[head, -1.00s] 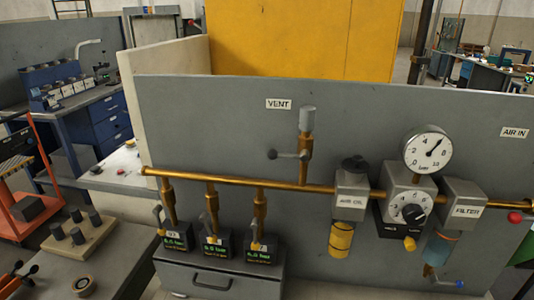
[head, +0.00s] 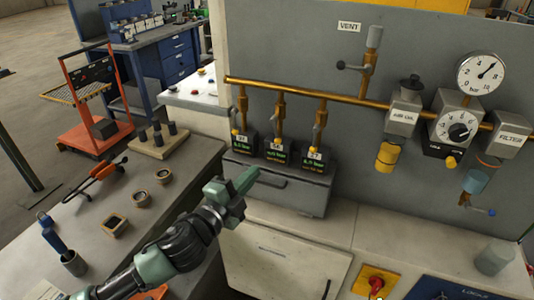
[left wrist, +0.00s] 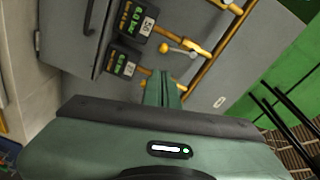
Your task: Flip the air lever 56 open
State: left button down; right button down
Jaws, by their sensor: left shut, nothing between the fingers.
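The unit marked 56 (head: 277,150) is the middle one of three small dark boxes with green displays under the brass pipe. Its air lever (head: 274,130) is small and grey in the head view, and I cannot tell its exact setting. In the left wrist view the 56 label (left wrist: 148,26) is at the upper middle, with a yellow knob (left wrist: 163,48) near it. My left gripper (head: 247,179) is shut and empty, in front of and below the boxes, apart from the lever. Its fingers also show in the left wrist view (left wrist: 163,90). My right gripper is not in view.
Similar units stand left (head: 242,142) and right (head: 313,158) of 56, close beside it. The brass pipe (head: 345,99) runs above. A grey drawer box (head: 275,190) is below. The vent valve (head: 370,65) and gauge (head: 480,73) are to the right.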

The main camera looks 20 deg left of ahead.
pick_arm(q)
notch_tip(320, 180, up, 2)
jog(key=s, duration=0.1)
jog(key=p, duration=0.3)
send_near(276, 132)
jog(key=w+d, duration=0.3)
jog(key=d, duration=0.1)
jog(key=w, duration=0.1)
jog(key=w+a, duration=0.1)
jog(key=w+a+f, duration=0.1)
jog(key=shift+w+m+t+h, duration=0.15)
jog(key=shift+m+t+h, duration=0.15)
jog(key=shift+m+h, duration=0.1)
jog(key=shift+r+p, duration=0.1)
jog(key=shift+p, duration=0.2)
jog(key=m+p, duration=0.1)
jog(key=a+m+p, duration=0.1)
jog(key=m, duration=0.1)
jog(key=shift+w+a+p, duration=0.25)
jog(key=shift+a+p, duration=0.05)
